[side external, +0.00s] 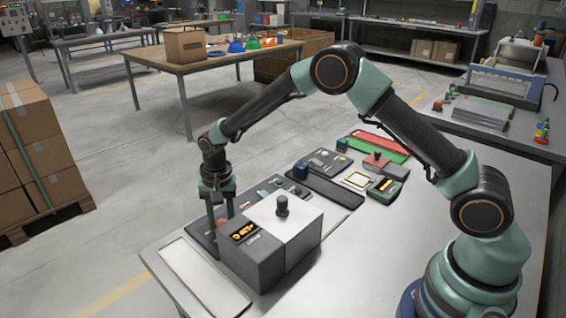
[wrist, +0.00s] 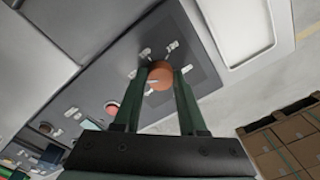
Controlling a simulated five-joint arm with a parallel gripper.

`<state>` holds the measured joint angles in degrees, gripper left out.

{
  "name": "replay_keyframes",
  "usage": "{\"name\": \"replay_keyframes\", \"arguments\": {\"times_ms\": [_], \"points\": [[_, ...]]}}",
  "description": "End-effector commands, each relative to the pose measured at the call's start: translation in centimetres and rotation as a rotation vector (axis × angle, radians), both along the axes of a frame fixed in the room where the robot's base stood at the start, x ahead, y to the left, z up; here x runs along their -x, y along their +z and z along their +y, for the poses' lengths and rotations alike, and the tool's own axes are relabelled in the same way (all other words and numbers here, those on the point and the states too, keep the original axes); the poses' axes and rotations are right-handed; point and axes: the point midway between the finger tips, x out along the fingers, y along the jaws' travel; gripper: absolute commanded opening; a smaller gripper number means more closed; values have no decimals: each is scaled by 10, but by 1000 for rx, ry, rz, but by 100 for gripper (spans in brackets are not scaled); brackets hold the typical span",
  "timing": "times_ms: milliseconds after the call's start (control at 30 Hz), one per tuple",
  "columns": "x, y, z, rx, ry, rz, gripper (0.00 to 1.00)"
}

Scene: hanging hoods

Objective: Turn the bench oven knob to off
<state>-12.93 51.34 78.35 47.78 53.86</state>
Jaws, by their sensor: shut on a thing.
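A round orange-brown knob (wrist: 159,77) sits on a dark grey panel (wrist: 195,62) in the wrist view. Pale marks surround it, too small to read. My gripper (wrist: 160,82) has one finger on each side of the knob and is shut on it. A light line shows on the knob's face, but which mark it points to is unclear. In the side view my gripper (side external: 221,226) reaches down to the panel behind a grey box, and the knob is mostly hidden between the fingers.
The grey box (side external: 262,262) with a lit display and a black knob on top stands just in front of my gripper. A pale tray (side external: 205,280) lies at the bench's left edge. More panels and a dark tray (side external: 325,188) lie to the right. The front right bench top is bare.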

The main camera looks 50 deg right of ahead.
Motion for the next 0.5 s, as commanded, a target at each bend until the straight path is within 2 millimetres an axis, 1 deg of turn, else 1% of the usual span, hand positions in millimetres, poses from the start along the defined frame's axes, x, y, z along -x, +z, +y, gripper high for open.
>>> {"name": "replay_keyframes", "arguments": {"times_ms": [267,500], "points": [[1,0,-1,6,91,7,0],[1,0,-2,13,280,14,0]]}}
